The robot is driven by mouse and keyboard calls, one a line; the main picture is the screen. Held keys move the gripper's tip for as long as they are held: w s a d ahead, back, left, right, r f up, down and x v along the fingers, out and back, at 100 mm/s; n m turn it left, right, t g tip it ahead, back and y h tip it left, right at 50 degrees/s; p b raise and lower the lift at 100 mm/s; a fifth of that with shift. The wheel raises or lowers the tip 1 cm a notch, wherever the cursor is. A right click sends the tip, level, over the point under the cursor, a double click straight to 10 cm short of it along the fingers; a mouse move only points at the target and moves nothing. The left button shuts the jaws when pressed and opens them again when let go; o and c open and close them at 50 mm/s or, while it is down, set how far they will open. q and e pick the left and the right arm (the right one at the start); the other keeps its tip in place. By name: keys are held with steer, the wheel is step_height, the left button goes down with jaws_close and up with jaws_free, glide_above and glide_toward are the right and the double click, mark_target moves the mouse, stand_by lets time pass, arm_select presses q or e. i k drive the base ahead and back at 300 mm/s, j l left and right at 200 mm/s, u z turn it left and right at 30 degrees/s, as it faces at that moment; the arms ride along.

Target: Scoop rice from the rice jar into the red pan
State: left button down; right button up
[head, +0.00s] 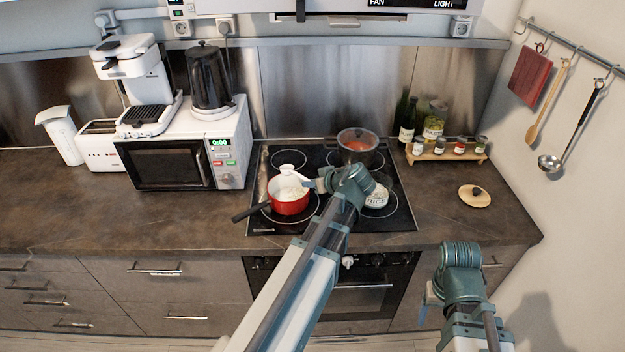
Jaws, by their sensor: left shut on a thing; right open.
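The red pan (290,206) sits on the front left of the black hob, its dark handle pointing left. Whitish contents show inside it. My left gripper (312,184) reaches to the pan's right rim and is shut on a small white scoop (289,171), which is over the pan. The scoop's grip is largely hidden by the gripper. The rice jar (376,198), white and labelled RICE, stands on the hob just right of my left wrist, which partly covers it. My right gripper (428,302) is open and empty, low in front of the counter at the right.
A dark pot (357,147) with reddish contents stands at the back of the hob (259,220). A spice rack (447,152) with bottles is behind right. A wooden lid (475,196) lies on the right counter. A microwave (190,150) stands left; the counter before it is clear.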

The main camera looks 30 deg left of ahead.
mark_target(376, 201)
steer(key=i+l+u, duration=0.15)
steer(key=i+l, duration=0.2)
steer(key=i+l+u, duration=0.15)
steer(key=i+l, duration=0.15)
steer(key=l, duration=0.2)
steer(key=i+l+u, duration=0.2)
steer(key=l, duration=0.25)
steer(key=i+l, duration=0.1)
steer(key=l+u, duration=0.1)
steer(key=l, duration=0.2)
steer(key=i, duration=0.05)
